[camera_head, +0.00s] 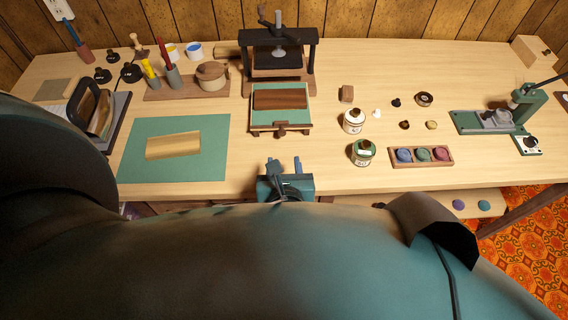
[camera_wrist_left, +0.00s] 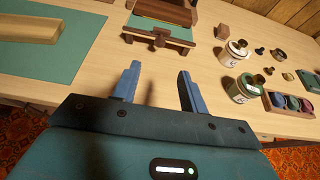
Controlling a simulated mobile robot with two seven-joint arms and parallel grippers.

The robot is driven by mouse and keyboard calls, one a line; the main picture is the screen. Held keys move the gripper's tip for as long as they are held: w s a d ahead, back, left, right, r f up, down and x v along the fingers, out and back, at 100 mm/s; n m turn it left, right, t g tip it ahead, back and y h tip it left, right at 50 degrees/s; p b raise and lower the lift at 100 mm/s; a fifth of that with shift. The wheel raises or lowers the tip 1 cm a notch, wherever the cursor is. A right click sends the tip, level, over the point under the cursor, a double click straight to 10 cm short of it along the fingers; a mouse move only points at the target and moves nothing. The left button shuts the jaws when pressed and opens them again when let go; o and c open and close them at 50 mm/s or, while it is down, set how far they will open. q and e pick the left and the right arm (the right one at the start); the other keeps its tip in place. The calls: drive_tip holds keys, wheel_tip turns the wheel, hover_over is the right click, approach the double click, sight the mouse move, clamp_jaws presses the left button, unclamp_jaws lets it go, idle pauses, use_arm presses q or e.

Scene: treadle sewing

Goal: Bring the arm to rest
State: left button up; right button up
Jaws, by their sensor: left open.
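My left gripper (camera_head: 284,165) shows at the front edge of the workbench in the head view. Its two blue fingers are apart with nothing between them. It also shows in the left wrist view (camera_wrist_left: 157,85), where the open fingers point over bare bench top toward the press bed. My own teal arm fills the lower part of the head view. My right gripper cannot be made out in either view.
The wooden bench (camera_head: 330,170) holds a green mat (camera_head: 215,165) with a brass-coloured plate (camera_head: 173,145), a press (camera_head: 278,55), a white jar (camera_head: 353,121), a green jar (camera_head: 362,152), a pad tray (camera_head: 422,164) and a green hand tool (camera_head: 520,105). Bare bench lies around my gripper.

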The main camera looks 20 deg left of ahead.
idle(0.4)
use_arm(q)
drive_tip(key=s+a+r+n+g+h, duration=0.1)
drive_tip(key=s+a+n+g+h, duration=0.45)
drive_tip(key=n, duration=0.85)
drive_tip(key=s+n+g+h, duration=0.1)
drive_tip(key=s+n+g, duration=0.2)
drive_tip(key=s+n, duration=0.85)
drive_tip(key=w+d+f+n+t+h, duration=0.2)
drive_tip(key=w+d+f+t, duration=0.4)
drive_tip(key=w+f, duration=0.2)
drive_tip(key=shift+d+t+h, duration=0.15)
drive_tip(key=shift+t+h, duration=0.2)
